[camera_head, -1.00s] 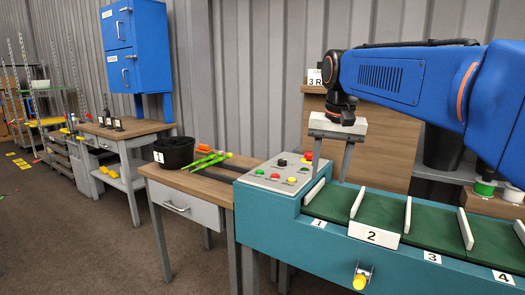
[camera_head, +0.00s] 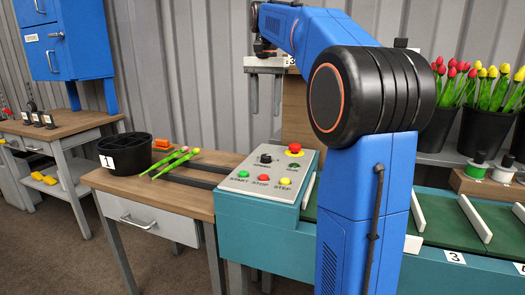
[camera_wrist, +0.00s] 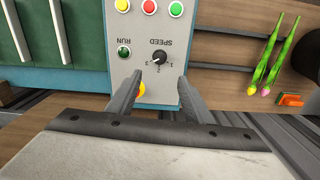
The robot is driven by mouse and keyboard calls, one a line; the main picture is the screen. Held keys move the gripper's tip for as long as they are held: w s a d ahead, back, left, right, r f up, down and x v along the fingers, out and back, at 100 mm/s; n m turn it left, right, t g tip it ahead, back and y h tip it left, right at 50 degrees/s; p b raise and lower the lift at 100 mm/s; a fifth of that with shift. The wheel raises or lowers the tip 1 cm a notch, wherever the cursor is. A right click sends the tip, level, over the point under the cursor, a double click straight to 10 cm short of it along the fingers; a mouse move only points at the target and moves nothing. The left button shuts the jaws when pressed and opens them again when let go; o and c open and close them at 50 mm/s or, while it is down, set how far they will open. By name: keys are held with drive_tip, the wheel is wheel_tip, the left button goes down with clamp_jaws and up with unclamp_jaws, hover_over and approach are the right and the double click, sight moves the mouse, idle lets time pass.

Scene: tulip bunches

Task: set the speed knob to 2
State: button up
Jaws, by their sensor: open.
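The black speed knob (camera_head: 265,158) sits on the grey sloped control panel (camera_head: 240,184), behind the coloured buttons. In the wrist view the knob (camera_wrist: 160,58) shows upside down under the SPEED label, with small numbers 1, 2 and 3 around it. I cannot clearly tell which number its pointer faces. My gripper (camera_head: 265,105) is open and empty, above and behind the panel with its fingers pointing down. In the wrist view the gripper's fingertips (camera_wrist: 160,82) straddle the line of the knob, apart from it.
Green START (camera_head: 243,174), red STOP (camera_head: 263,177) and yellow STEP (camera_head: 285,181) buttons line the panel front. A red mushroom button (camera_head: 294,149) on yellow stands close to the knob. Tulips (camera_head: 179,155) and a black bucket (camera_head: 125,153) are on the left table.

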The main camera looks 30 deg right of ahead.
sight(266, 155)
wheel_tip(266, 155, down, 16)
drive_tip(key=shift+r, duration=0.25)
idle(0.4)
drive_tip(key=c, duration=1.1)
